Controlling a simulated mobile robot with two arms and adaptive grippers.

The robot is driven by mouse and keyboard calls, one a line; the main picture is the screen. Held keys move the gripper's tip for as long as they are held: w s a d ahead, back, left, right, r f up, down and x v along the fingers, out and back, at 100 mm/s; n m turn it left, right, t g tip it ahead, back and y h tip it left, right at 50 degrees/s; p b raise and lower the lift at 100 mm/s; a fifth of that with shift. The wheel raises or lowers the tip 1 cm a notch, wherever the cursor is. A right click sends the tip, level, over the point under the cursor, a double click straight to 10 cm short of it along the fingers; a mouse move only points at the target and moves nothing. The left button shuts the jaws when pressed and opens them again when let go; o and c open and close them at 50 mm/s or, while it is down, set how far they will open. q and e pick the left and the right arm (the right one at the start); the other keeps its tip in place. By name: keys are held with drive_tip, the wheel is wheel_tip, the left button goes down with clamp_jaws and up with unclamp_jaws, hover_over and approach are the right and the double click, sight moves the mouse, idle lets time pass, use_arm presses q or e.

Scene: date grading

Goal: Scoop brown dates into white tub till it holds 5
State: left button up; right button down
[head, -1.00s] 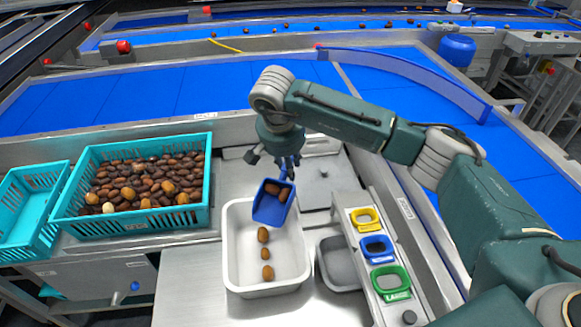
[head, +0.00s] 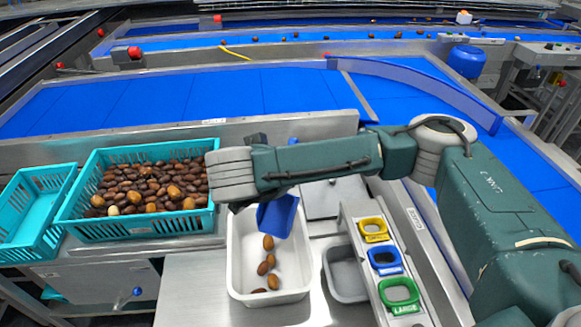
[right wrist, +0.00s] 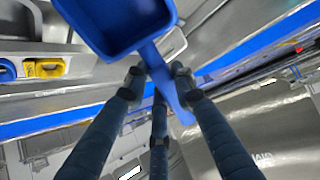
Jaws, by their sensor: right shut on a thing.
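The white tub (head: 239,268) stands on the steel counter in the middle of the head view, with several brown dates (head: 272,282) on its floor. The blue scoop (head: 277,216) is tipped steeply over the tub's far end, its inside hidden in the head view. In the right wrist view the scoop (right wrist: 118,28) shows a bare blue inside with no dates seen. My right gripper (right wrist: 158,82) is shut on the scoop's handle; my arm hides most of it in the head view. The teal crate (head: 140,228) at the left holds many brown dates and some lighter ones. My left gripper is not in view.
An empty-looking teal crate (head: 30,222) stands at the far left. A grey bin (head: 347,283) and a rack with yellow, blue and green size rings (head: 399,292) stand right of the tub. Blue conveyor belts (head: 190,95) run behind.

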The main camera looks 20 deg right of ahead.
drive_tip(key=shift+s+a+r+t+h+p, duration=0.3)
drive_tip(key=shift+r+p, duration=0.15)
drive_tip(key=shift+p, duration=0.55)
drive_tip(key=shift+s+a+r+t+h+p, duration=0.2)
drive_tip(key=shift+r+t+p, duration=0.15)
drive_tip(key=shift+p, duration=0.65)
drive_tip(key=shift+s+a+r+t+h+p, duration=0.35)
drive_tip(key=shift+s+p, duration=0.1)
drive_tip(key=shift+p, duration=1)
drive_tip(key=shift+f, duration=0.1)
